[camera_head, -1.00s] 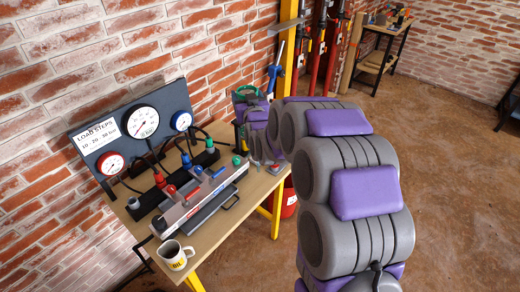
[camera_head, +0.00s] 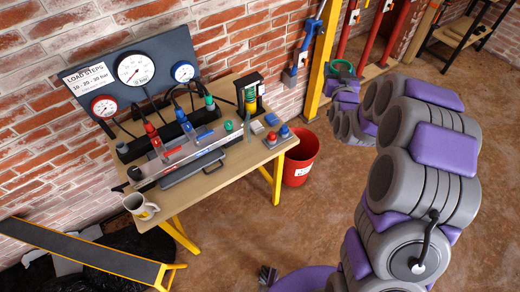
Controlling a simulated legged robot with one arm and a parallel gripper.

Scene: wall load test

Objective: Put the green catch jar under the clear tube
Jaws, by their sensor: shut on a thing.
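The green catch jar (camera_head: 342,67) shows as a green rim just above my gripper, in front of the base of the yellow post. My gripper (camera_head: 345,82) is shut on it and holds it to the right of the table (camera_head: 222,180), beyond the red bucket. The purple and grey links of my arm hide the fingers and most of the jar. A thin pale upright piece (camera_head: 247,126) stands near the right end of the table; I cannot tell if it is the clear tube.
A gauge board (camera_head: 137,75), a grey rail with coloured fittings (camera_head: 185,158) and a mug (camera_head: 140,206) crowd the table's left and middle. A black-and-yellow device (camera_head: 250,95) stands at its back right. A red bucket (camera_head: 301,160) is on the floor beside it. Open floor lies in front.

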